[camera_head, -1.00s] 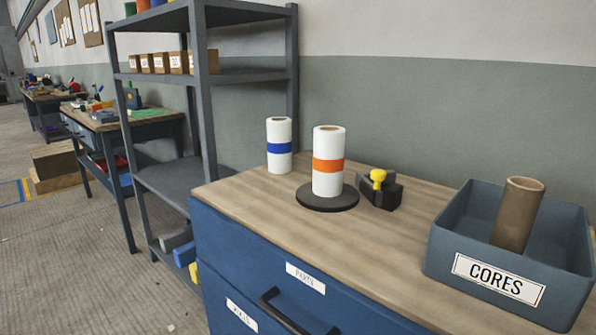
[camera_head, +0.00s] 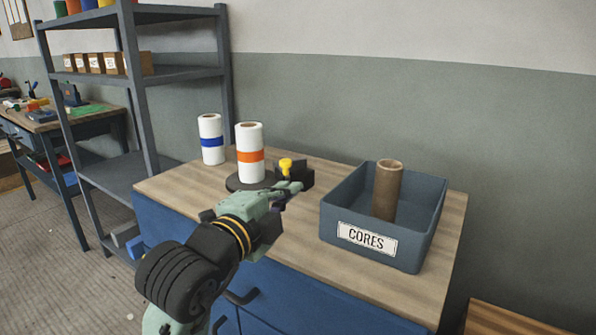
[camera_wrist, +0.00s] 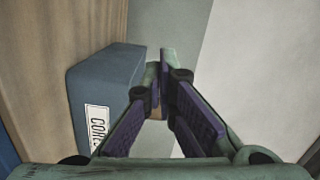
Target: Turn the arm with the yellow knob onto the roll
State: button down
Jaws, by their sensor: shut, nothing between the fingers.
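A white roll with an orange band (camera_head: 250,154) stands upright on a round dark base (camera_head: 236,183) on the cabinet top. Just right of it is a black arm piece (camera_head: 301,174) with a yellow knob (camera_head: 286,164) on top, clear of the roll. My gripper (camera_head: 298,186) reaches in from the front, its tip close in the picture to the black piece and partly covering it. I cannot tell if they touch. In the wrist view my gripper (camera_wrist: 160,75) has its fingers converging and holds nothing. The roll and knob do not show there.
A second white roll with a blue band (camera_head: 211,141) stands at the back left. A blue-grey bin labelled CORES (camera_head: 428,215) holds a brown tube (camera_head: 387,190), to the right; the bin also shows in the wrist view (camera_wrist: 100,75). Grey shelving (camera_head: 140,90) stands behind left. Some wood top is bare.

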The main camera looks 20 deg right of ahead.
jog(key=w+d+f+p, duration=0.1)
jog(key=w+d+p, duration=0.3)
jog(key=w, duration=0.6)
jog(key=shift+w+d, duration=0.2)
jog(key=shift+d, duration=0.35)
jog(key=shift+f, duration=0.1)
jog(key=shift+w+a+m+g+h+b, duration=0.2)
jog(key=shift+a+m+g+h+b, duration=0.25)
jog(key=shift+b, duration=0.25)
